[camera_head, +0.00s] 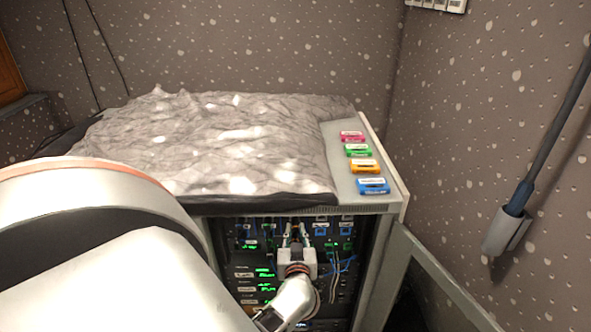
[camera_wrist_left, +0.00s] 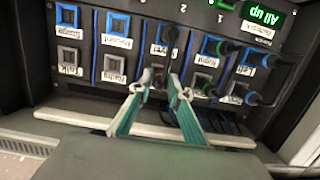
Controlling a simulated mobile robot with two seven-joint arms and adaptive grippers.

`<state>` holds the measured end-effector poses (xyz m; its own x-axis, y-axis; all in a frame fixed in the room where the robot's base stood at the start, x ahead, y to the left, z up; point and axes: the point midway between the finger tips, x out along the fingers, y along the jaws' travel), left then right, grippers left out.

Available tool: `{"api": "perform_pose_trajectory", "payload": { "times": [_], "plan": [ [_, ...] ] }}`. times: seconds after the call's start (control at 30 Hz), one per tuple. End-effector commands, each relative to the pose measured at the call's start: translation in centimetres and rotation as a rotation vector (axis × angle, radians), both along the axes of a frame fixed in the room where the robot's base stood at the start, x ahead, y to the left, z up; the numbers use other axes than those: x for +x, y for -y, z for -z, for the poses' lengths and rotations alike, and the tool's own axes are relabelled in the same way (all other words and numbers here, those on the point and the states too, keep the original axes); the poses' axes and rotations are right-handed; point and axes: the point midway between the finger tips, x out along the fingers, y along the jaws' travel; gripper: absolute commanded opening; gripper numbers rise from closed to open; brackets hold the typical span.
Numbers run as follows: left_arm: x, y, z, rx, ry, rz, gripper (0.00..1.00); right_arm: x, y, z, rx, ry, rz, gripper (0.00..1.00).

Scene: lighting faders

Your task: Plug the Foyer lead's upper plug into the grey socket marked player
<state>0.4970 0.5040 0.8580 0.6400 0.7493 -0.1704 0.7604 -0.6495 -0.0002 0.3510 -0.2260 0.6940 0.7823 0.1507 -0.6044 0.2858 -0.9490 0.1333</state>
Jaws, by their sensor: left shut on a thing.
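My left gripper (camera_head: 296,234) reaches into the front of the rack. In the left wrist view its two teal fingers (camera_wrist_left: 161,92) are closed around a dark plug (camera_wrist_left: 159,80), mostly hidden between the fingertips. The plug is at the lower row of sockets, in the column right of the grey socket marked Radio (camera_wrist_left: 114,68). I cannot tell whether it is seated. The white label (camera_wrist_left: 158,50) above it is upside down and hard to read. A black lead (camera_wrist_left: 171,38) sits in the upper socket of that column. My right gripper is not in view.
Black plugs with leads (camera_wrist_left: 225,48) fill sockets right of the fingers. Blue leads (camera_head: 345,266) hang close by. An open rack door (camera_head: 440,280) stands at right. Coloured cassette-like boxes (camera_head: 361,167) lie on top beside a grey cloth (camera_head: 215,140).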

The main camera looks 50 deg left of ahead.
Motion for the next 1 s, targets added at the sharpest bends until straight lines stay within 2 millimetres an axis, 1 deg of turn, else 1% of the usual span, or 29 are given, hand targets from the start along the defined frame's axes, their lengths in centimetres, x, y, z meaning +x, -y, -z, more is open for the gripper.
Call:
{"api": "perform_pose_trajectory", "payload": {
  "times": [0.57, 1.0],
  "plan": [
    [0.52, -0.62, -0.05, 0.001, 0.001, 0.000, 0.00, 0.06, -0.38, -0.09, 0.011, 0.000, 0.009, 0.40],
    [0.86, -1.06, -0.09, 0.002, 0.001, -0.001, 0.00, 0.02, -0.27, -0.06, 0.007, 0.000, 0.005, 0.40]
  ]
}}
